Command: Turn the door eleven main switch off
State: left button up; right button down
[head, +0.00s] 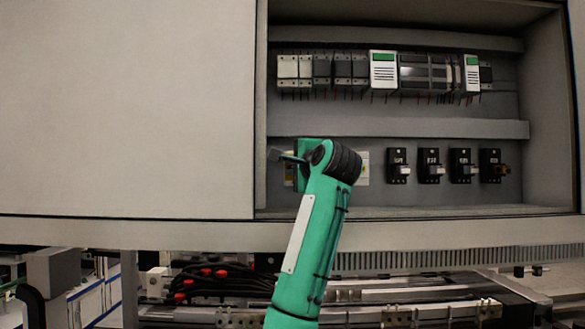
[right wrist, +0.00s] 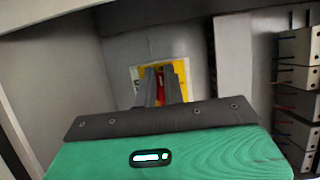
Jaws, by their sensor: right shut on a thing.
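The main switch has a yellow plate (right wrist: 182,68) on the cabinet's back wall, with a red handle (right wrist: 160,82) in its middle. My right gripper (right wrist: 161,86) is shut on the red handle, one dark finger on each side of it. The fingers cover much of the handle, so I cannot tell its set position. My left gripper is not in view.
The cabinet's open bay holds a row of modules (head: 340,70) above and several black breakers (head: 430,165) to the right of my arm. A large closed panel (head: 130,110) fills the left. A ledge (head: 420,211) runs below the switches. Machinery with red-tipped cables lies underneath.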

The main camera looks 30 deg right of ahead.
jog(key=shift+r, duration=0.1)
dwell(0.4)
jog(key=c, duration=1.7)
grip_release()
jog(key=shift+d, duration=0.1)
jog(key=shift+o, duration=1)
jog(key=shift+w+d+f, duration=0.1)
jog(key=shift+w+f, duration=0.05)
jog(key=shift+f, duration=0.05)
jog(key=s+a+b, duration=0.2)
jog(key=s+b, duration=0.5)
jog(key=s, duration=0.6)
jog(key=shift+s, duration=0.35)
jog(key=shift+a, duration=0.1)
